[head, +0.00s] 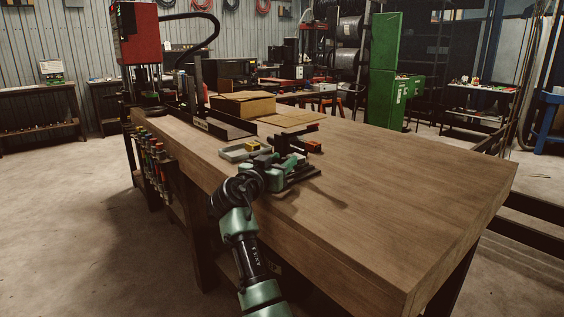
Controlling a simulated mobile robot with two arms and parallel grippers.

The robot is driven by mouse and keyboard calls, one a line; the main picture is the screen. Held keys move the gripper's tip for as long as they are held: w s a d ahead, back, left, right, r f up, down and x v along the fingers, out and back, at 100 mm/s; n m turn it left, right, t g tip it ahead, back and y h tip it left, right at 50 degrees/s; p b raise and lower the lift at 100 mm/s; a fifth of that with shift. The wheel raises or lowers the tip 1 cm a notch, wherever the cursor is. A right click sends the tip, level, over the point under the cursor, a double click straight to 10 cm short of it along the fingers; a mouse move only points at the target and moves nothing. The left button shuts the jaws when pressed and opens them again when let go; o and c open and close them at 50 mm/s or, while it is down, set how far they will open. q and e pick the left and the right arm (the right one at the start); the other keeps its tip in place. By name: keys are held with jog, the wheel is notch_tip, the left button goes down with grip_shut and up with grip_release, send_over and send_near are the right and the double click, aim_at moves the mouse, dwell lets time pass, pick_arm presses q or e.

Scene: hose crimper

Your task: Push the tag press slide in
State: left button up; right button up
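A small dark device with orange-red parts (307,144), which looks like the tag press, sits on the wooden workbench (400,190) near its left long edge. My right arm comes in from the bottom, and my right gripper (275,167) is at the near side of this device, low over the bench. The gripper and wrist hide part of the device, so I cannot make out the slide or how far in it is. Whether the gripper touches it, and whether its fingers are open, is too small to tell. My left gripper is not in view.
A grey tray with a yellow item (236,153) lies just left of the gripper. Behind it are a cardboard box (243,106) and a dark metal tray (222,126). A red machine (138,35) stands at the far left end. The bench's right side is clear.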

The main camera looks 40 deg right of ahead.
jog(key=shift+a, duration=0.1)
jog(key=shift+s+a+f, duration=0.1)
jog(key=shift+s+a, duration=0.15)
jog(key=shift+a, duration=0.3)
jog(key=v, duration=0.4)
jog(key=shift+s+a, duration=0.2)
jog(key=shift+a, duration=0.05)
jog(key=shift+s+a, duration=0.3)
jog(key=shift+a, duration=0.25)
jog(key=shift+s+a, duration=0.15)
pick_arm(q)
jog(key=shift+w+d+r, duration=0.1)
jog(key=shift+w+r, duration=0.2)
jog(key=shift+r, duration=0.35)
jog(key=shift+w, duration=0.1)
